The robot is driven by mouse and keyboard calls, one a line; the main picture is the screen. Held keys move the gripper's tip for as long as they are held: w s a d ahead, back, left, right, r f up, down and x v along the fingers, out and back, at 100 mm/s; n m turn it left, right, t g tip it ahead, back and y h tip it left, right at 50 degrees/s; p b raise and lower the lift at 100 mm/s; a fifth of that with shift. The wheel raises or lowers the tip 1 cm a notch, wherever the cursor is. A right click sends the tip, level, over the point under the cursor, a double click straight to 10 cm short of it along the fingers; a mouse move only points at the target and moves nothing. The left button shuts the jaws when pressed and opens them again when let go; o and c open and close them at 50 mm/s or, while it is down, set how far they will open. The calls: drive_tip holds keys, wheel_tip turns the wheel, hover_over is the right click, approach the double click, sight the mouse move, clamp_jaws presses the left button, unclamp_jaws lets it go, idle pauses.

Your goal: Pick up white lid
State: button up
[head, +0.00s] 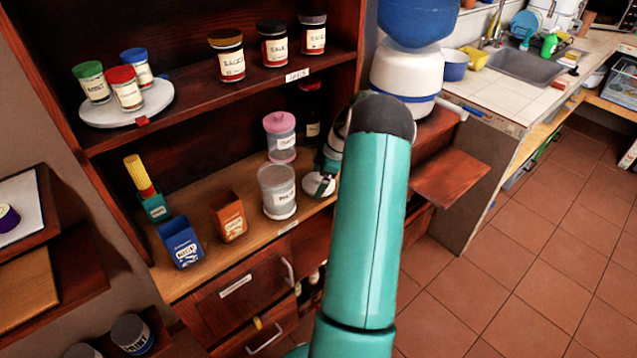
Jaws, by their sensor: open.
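A white round lid (319,186) lies on the wooden counter, just right of a clear labelled jar (278,195). The jar is upright, and no separate lid shows on its top. My gripper (325,177) is open at the lid, pointing down at it. Part of the gripper and the lid's right side are hidden behind my teal arm. I cannot tell whether the fingers touch the lid.
A pink-lidded jar (281,137) stands behind the clear jar. An orange box (229,217) and a blue box (181,245) stand to the left. The shelf (190,117) overhangs the counter. A water dispenser (407,68) stands at the right.

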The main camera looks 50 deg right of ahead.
drive_tip(key=c, duration=0.6)
drive_tip(key=shift+o, duration=0.2)
